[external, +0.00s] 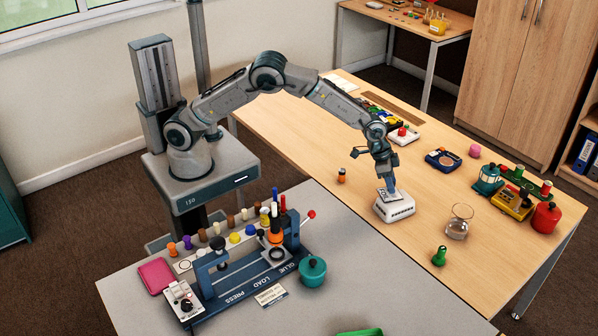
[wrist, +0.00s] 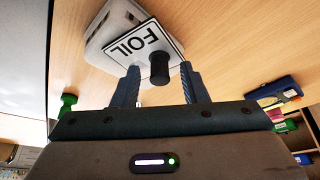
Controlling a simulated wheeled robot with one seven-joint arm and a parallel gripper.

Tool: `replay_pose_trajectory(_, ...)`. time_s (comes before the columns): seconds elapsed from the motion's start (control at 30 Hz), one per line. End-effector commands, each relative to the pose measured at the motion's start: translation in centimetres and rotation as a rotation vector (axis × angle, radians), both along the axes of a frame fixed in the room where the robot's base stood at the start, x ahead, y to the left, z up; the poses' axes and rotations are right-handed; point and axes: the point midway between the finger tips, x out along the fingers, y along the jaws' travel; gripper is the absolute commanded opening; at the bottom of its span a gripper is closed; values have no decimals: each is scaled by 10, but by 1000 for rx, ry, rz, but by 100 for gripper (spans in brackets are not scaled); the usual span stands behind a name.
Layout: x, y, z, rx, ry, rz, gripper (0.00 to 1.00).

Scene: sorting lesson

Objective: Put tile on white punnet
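The tile (wrist: 140,46) is a white plate with a black border, the word FOIL and a black knob. It lies over the white punnet (wrist: 97,32) in the wrist view, turned relative to it and overlapping its edge; I cannot tell whether it rests fully flat. In the external view the white punnet (external: 396,211) stands on the wooden table, with the tile (external: 386,195) at its top. My gripper (wrist: 161,72) is just above the tile, its fingers apart on either side of the knob with gaps showing. In the external view my gripper (external: 391,189) points down over the punnet.
A glass jar (external: 459,221) stands right of the punnet, and a green peg (external: 439,257) stands nearer the front. A small orange figure (external: 342,175) is to the left. A blue press (external: 245,262) sits on the grey table. Bare wood surrounds the punnet.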

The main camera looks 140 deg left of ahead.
Motion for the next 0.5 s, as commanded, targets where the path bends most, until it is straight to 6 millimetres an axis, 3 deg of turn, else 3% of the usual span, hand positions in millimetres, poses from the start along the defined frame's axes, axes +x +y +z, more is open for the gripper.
replay_pose_trajectory(0.23,-1,-1,9,1,-2,0,40)
replay_pose_trajectory(0.5,-16,-14,56,2,-4,0,40)
